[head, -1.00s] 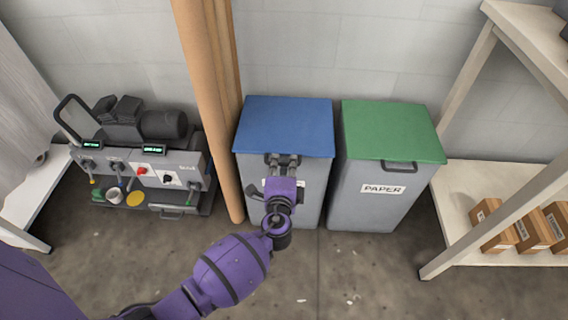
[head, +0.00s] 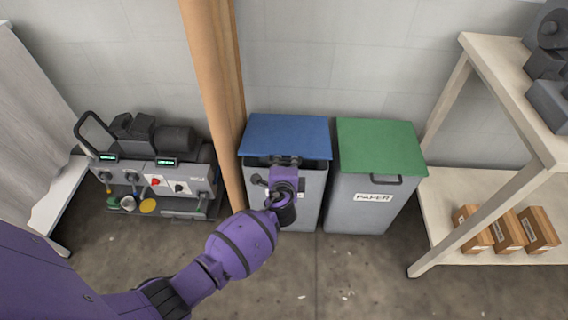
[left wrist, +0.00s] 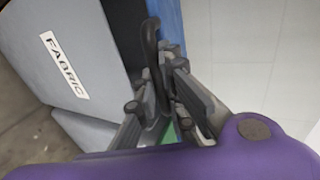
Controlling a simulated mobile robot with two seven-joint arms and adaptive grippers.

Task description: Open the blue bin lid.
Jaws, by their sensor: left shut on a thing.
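The grey bin (head: 313,195) with the blue lid (head: 287,135) stands against the wall. A dark gap shows under the lid's front edge, so it is raised slightly. My left gripper (head: 285,162) is at the middle of that front edge, covering most of the handle. In the left wrist view, my left gripper (left wrist: 160,78) is shut on the dark lid handle (left wrist: 150,45), with a strip of the blue lid (left wrist: 171,22) behind it and a FABRIC label (left wrist: 64,66) on the bin. My right gripper is not in view.
A green-lidded PAPER bin (head: 380,147) stands close on the right. An upright brown roll (head: 215,90) is close on the left, beside a machine (head: 160,170). A shelf (head: 445,205) with boxes is at the right. The floor in front is clear.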

